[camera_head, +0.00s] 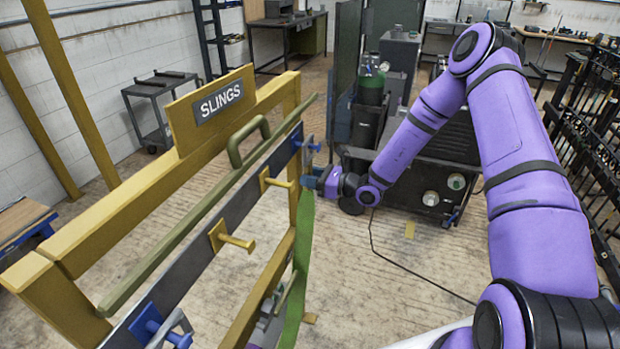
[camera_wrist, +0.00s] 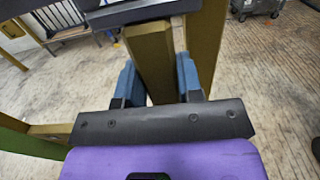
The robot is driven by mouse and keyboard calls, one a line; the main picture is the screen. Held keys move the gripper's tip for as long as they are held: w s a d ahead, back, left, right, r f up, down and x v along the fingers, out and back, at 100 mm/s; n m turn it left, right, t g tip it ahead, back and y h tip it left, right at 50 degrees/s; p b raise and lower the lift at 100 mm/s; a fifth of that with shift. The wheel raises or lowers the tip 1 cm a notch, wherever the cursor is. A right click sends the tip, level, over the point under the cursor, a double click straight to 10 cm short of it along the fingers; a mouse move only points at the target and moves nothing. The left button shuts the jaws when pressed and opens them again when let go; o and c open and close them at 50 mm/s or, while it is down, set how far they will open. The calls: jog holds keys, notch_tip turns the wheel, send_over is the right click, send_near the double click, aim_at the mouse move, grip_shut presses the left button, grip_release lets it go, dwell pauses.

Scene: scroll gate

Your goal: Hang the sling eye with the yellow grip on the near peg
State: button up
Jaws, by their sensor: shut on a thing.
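My gripper (camera_head: 318,181) is at the far end of the slings rack, beside its end post. A green sling (camera_head: 299,270) hangs from the gripper down toward the floor. In the wrist view, my blue fingers (camera_wrist: 158,80) stand either side of a mustard-yellow piece; I cannot tell whether it is the grip or rack timber. The sling's eye is not clear. The rack's dark rail bears two yellow pegs, the nearer one (camera_head: 232,239) bare and the farther one (camera_head: 276,182) also bare. A blue bracket (camera_head: 160,328) sits at the rail's near end and another (camera_head: 306,145) at the far end.
The rack's green bar with a handle (camera_head: 248,140) runs above the pegs. A sign board (camera_head: 212,103) stands on top. A dark machine cabinet (camera_head: 440,165) is behind my arm. Open floor (camera_head: 400,270) lies right of the rack, crossed by a cable.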

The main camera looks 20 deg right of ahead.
jog(key=shift+r, duration=0.65)
jog(key=shift+d, duration=0.1)
jog(key=v, duration=0.6)
jog(key=shift+s+d, duration=0.25)
jog(key=shift+s, duration=0.05)
dwell(0.7)
dwell(0.3)
jog(key=v, duration=0.5)
dwell(0.5)
jog(key=shift+w, duration=0.1)
